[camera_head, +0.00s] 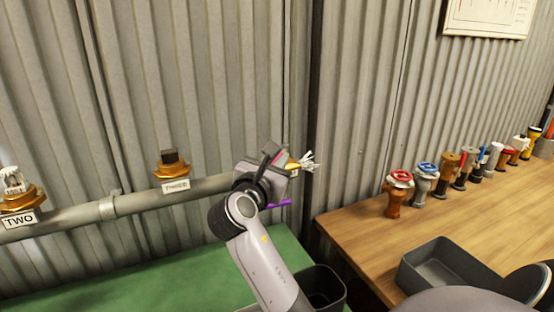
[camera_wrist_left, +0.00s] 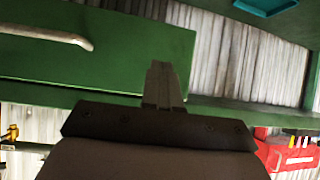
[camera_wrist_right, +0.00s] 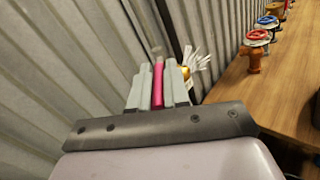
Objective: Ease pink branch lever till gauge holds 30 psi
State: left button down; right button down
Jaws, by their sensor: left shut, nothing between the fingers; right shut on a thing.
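My right gripper (camera_head: 266,172) is at the right end of the grey pipe (camera_head: 135,204) in the head view. Its fingers show in the right wrist view (camera_wrist_right: 158,86), shut on a pink lever (camera_wrist_right: 158,83). The gripper hides most of the fitting there; only a brass part (camera_head: 293,166) shows past it, with white splayed strands (camera_head: 308,161) that may be spray. A purple piece (camera_head: 280,203) shows just below the gripper. My left gripper (camera_wrist_left: 162,72) is shut and empty, seen only in its wrist view. No gauge face is visible.
Brass outlets labelled TWO (camera_head: 20,219) and THREE (camera_head: 175,187) stand on the pipe to the left. At right, a wooden bench (camera_head: 350,222) holds several valves and a grey tray (camera_head: 440,262). A green surface (camera_head: 150,285) lies below the pipe, with a dark bin (camera_head: 335,292).

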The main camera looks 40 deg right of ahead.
jog(key=c, duration=1.1)
grip_release()
jog(key=v, duration=0.7)
jog(key=shift+b, duration=0.45)
jog(key=shift+s+a, duration=0.1)
